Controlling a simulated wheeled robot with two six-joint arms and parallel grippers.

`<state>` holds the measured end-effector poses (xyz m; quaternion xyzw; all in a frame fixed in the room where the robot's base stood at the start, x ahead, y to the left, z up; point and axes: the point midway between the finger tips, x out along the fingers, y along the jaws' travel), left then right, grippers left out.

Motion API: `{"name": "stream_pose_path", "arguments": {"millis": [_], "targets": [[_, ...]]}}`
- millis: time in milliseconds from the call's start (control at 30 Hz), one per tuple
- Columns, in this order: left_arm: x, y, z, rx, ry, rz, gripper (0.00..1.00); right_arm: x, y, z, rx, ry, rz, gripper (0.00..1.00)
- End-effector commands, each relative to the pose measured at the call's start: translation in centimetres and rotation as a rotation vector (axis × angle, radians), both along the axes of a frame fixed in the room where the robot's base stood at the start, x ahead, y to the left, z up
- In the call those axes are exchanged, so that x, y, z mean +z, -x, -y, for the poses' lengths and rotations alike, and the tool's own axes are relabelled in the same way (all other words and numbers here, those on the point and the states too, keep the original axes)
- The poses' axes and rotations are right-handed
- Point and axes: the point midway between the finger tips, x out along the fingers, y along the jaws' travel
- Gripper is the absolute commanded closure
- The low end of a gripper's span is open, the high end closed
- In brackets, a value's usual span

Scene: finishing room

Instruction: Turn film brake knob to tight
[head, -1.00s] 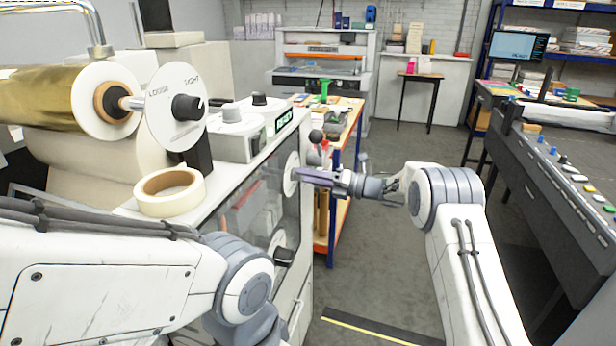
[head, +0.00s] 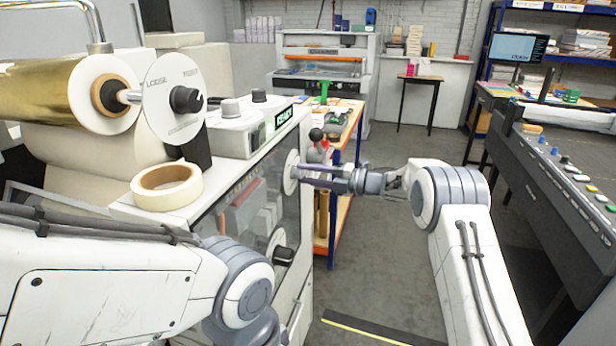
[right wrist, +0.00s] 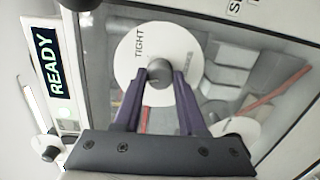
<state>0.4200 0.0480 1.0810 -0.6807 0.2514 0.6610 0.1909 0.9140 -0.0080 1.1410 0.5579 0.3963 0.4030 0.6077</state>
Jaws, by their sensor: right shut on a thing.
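My right gripper (head: 298,174) reaches left to a white dial (head: 290,160) on the front of the white machine and is shut on its knob. In the right wrist view the gripper's two purple fingers (right wrist: 159,75) clasp the round grey knob (right wrist: 158,68) from both sides. Another disc (head: 160,105), beside the gold film roll (head: 35,92), reads LOOSE and has a black knob (head: 186,100). My left arm is in the lower left of the head view; its gripper is out of sight.
A READY display (head: 283,118) is on the machine's top edge. A tape roll (head: 166,186) lies on its ledge. Another dark knob (head: 283,256) is lower on the front. An orange-edged workbench (head: 322,235) stands behind my right gripper.

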Motion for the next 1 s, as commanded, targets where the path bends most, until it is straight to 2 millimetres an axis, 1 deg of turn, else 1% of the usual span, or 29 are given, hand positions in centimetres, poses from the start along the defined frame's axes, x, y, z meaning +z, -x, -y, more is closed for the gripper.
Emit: {"name": "stream_pose_path", "arguments": {"millis": [267,600,1000], "targets": [[0.7,0.0,0.0,0.000,0.000,0.000,0.50,0.0,-0.1,0.1,-0.002,-0.080,-0.253,1.00],[2.1,0.0,0.0,0.000,0.000,0.000,0.50,0.0,-0.1,0.1,-0.002,-0.180,-0.560,1.00],[3.6,0.0,0.0,0.000,0.000,0.000,0.50,-0.1,-0.1,0.1,-0.001,-0.278,-0.860,1.00]]}}
